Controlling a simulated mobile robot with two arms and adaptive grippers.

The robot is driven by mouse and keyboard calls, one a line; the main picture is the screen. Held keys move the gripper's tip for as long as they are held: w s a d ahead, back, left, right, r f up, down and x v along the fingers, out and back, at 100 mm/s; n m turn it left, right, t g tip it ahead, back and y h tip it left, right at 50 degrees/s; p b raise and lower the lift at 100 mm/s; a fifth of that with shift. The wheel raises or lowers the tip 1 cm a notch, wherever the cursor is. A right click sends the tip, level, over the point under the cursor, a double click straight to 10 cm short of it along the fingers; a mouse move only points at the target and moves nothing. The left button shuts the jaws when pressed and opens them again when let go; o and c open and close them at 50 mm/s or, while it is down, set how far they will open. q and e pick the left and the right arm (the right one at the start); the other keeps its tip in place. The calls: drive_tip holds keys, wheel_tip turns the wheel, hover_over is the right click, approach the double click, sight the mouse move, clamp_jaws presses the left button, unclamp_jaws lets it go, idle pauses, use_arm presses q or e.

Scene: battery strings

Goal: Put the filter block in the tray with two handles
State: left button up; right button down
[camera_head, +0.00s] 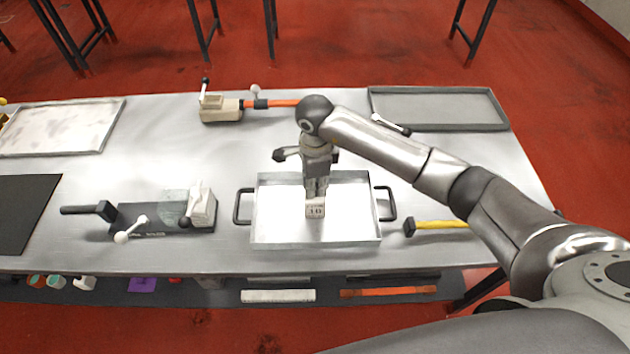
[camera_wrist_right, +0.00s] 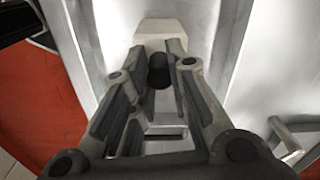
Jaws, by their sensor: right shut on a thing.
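The tray with two handles (camera_head: 275,235) is a shallow bright metal tray at the front middle of the table, with a dark handle at its left and right ends. My right gripper (camera_head: 316,194) points down over the tray's interior and is shut on a small pale block with dark marks, the filter block (camera_head: 316,210). In the right wrist view the pale block (camera_wrist_right: 160,34) shows beyond the finger ends of my right gripper (camera_wrist_right: 158,62). I cannot tell whether the block touches the tray floor. My left gripper is not in view.
A dark fixture with a beige block (camera_head: 203,208) stands left of the tray. A yellow-handled hammer (camera_head: 440,225) lies to its right. A beige clamp device (camera_head: 218,108) is behind, a grey tray (camera_head: 440,108) at back right, a pale tray (camera_head: 65,128) at back left.

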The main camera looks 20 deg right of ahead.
drive_tip(key=shift+f+b, duration=0.25)
drive_tip(key=shift+b, duration=0.05)
drive_tip(key=c, duration=1.4)
unclamp_jaws()
drive_tip(key=shift+r, duration=0.15)
drive_tip(key=shift+r+p, duration=0.2)
drive_tip(key=shift+p, duration=0.2)
drive_tip(key=shift+r+b, duration=0.35)
drive_tip(key=shift+b, duration=0.05)
wheel_tip(320, 180, up, 11)
drive_tip(key=b, duration=0.3)
drive_tip(key=shift+r, duration=0.1)
